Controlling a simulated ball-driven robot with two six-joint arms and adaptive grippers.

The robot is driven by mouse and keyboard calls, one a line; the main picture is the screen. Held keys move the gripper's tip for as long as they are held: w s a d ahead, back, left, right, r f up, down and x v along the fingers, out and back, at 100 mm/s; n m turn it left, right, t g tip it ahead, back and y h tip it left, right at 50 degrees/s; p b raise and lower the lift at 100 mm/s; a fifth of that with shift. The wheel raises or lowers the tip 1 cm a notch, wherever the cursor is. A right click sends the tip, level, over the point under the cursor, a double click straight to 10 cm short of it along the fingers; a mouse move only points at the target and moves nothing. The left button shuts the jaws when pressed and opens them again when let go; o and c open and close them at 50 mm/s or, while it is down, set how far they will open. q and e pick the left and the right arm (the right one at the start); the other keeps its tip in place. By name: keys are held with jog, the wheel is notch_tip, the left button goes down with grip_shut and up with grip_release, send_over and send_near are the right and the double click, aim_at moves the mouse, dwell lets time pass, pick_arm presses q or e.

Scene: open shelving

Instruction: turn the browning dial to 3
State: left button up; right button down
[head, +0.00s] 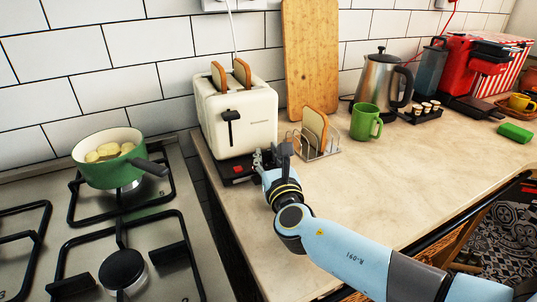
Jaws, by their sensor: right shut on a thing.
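A cream toaster (247,118) stands at the counter's left end, with two slices of bread (241,72) sticking out of its slots. Its black lever (230,116) is on the front face. A dark base with a red patch (238,169) shows below it. My right gripper (264,157) is at the toaster's lower right front corner, shut on the browning dial. The gripper hides the dial, so its marks and setting cannot be read. My left gripper is not in view.
A wire toast rack (322,152) with bread stands close right of my gripper. Behind are a green mug (366,122), a steel kettle (382,80) and a wooden board (311,60). A green pot (112,170) sits on the hob at left. The front counter is clear.

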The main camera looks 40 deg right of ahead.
jog(key=c, duration=1.1)
grip_release()
jog(key=shift+s, duration=0.15)
jog(key=v, duration=1.1)
jog(key=shift+s+a, duration=0.2)
jog(key=shift+s, duration=0.1)
